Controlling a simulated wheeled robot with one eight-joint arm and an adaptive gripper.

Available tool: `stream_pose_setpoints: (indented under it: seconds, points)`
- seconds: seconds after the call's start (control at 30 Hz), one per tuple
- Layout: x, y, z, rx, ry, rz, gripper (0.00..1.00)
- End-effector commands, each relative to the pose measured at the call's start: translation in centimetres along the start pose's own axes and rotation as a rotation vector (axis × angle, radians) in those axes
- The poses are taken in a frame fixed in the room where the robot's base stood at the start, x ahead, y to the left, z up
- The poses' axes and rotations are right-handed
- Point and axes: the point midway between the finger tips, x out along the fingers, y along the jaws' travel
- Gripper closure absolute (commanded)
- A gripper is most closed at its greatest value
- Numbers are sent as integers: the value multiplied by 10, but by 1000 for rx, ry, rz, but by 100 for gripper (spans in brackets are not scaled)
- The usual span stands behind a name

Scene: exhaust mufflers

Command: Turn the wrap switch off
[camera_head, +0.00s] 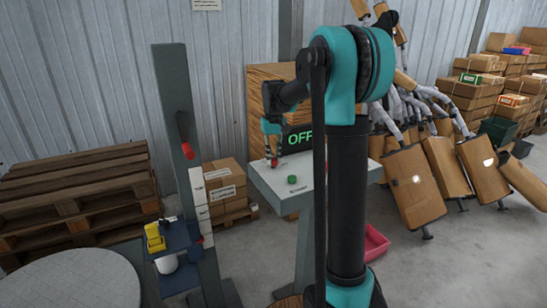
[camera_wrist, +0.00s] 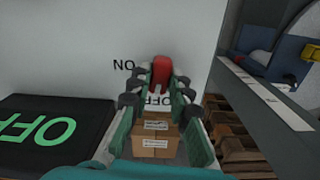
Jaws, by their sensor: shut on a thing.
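The red switch handle (camera_wrist: 162,70) shows in the wrist view between the two fingertips of my gripper (camera_wrist: 161,84), which is shut on it. An ON label shows left of the handle, and an OFF label is partly hidden behind the fingers. In the head view, the red switch (camera_head: 274,163) is small, on the far left part of the white console top (camera_head: 325,172), with my gripper (camera_head: 271,155) down at it. The dark display (camera_head: 298,139) behind reads OFF in green; it also shows at the left of the wrist view (camera_wrist: 45,135).
A green button (camera_head: 292,180) is on the console's front part. A grey post (camera_head: 176,105) with a red knob (camera_head: 187,151) stands to the left. Wooden pallets (camera_head: 75,200) are farther left.

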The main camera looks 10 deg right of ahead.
Motion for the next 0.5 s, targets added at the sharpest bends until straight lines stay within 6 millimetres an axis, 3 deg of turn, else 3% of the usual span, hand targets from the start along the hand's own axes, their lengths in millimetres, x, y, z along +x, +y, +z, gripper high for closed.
stream_pose_setpoints:
  seconds: [0.5]
  points:
    - [0,0,0,-162,1,0,100]
